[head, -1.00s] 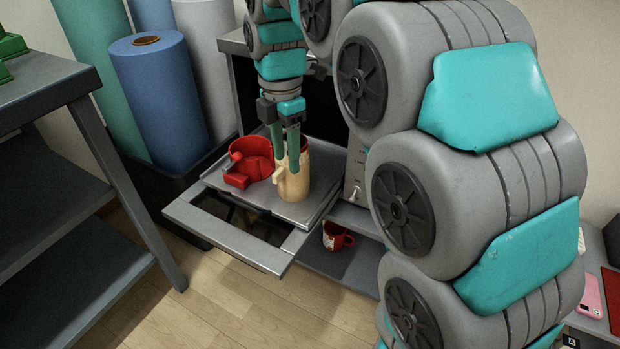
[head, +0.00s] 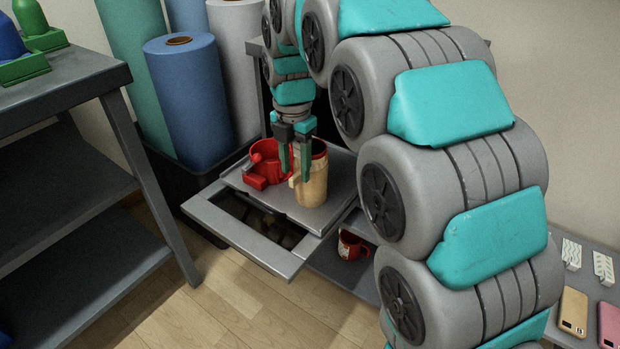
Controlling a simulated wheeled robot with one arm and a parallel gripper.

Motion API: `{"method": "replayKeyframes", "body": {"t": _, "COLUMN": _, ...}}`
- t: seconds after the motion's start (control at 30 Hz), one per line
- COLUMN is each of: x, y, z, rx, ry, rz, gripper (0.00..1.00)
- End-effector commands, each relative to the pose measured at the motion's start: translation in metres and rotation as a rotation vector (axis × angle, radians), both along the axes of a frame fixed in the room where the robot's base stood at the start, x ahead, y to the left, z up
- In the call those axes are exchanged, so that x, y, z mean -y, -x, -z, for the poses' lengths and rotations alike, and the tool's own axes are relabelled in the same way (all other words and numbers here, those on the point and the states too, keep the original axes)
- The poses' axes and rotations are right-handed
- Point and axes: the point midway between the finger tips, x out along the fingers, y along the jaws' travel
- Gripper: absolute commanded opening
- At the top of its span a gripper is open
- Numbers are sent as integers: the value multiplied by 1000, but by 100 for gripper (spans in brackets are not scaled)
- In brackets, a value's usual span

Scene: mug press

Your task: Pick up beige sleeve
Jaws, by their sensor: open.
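The beige sleeve (head: 313,188) stands upright on the pulled-out tray (head: 338,176) of the press in the head view. It is cup-shaped, with a dark red inside at its top and a handle-like part at its left. My gripper (head: 295,174) points down at it, open. One finger is in front of the sleeve's upper part and the other is at its left. I cannot tell whether either finger touches it. A red clamp-like holder (head: 262,166) is just left of the sleeve on the same tray.
A red patterned mug (head: 350,246) sits on the low shelf below the tray. A dark shelf rack (head: 75,85) with green and blue items is at left. Large rolls (head: 190,100) stand behind. Phones (head: 573,310) lie at far right. Wooden floor is clear in front.

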Motion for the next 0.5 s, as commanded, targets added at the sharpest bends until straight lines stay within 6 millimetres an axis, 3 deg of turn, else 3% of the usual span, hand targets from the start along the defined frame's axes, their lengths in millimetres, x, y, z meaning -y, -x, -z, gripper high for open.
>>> {"method": "replayKeyframes", "body": {"t": 0.17, "x": 1, "y": 1, "z": 25, "rx": -5, "ry": 1, "rz": 1, "gripper": 50}}
{"method": "replayKeyframes", "body": {"t": 0.4, "x": 0, "y": 0, "z": 27, "rx": 0, "ry": -1, "rz": 0, "gripper": 50}}
{"method": "replayKeyframes", "body": {"t": 0.5, "x": 0, "y": 0, "z": 27, "rx": 0, "ry": -1, "rz": 0, "gripper": 40}}
